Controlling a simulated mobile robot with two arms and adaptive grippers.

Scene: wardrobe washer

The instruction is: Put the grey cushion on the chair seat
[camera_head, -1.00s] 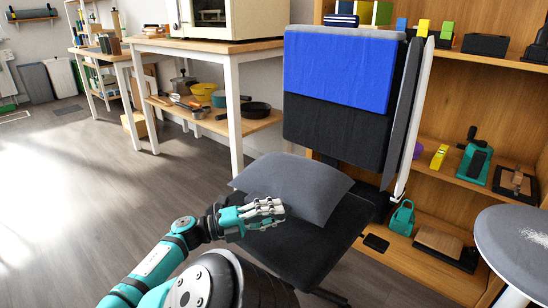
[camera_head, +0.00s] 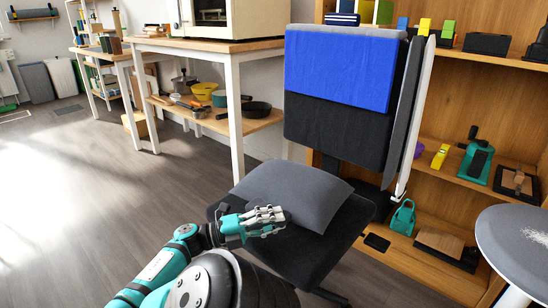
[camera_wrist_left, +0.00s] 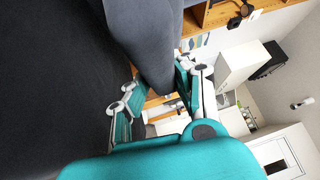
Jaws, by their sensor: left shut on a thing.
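The grey cushion (camera_head: 293,187) lies flat against the black chair seat (camera_head: 318,256), toward its back half. My left gripper (camera_head: 266,220) is at the cushion's near edge, low over the seat. In the left wrist view the cushion (camera_wrist_left: 150,38) runs down between the two fingers of the gripper (camera_wrist_left: 158,100), which are shut on its edge. The dark seat (camera_wrist_left: 50,90) fills the left of that view. I cannot tell whether the cushion's whole underside touches the seat. My right gripper is not in view.
The chair backrest (camera_head: 335,135) has a blue cloth (camera_head: 345,65) over it. A wooden shelf (camera_head: 475,85) stands behind at right, and a round grey table (camera_head: 515,250) at lower right. A white-legged table (camera_head: 235,75) is behind at left. The floor (camera_head: 80,200) at left is clear.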

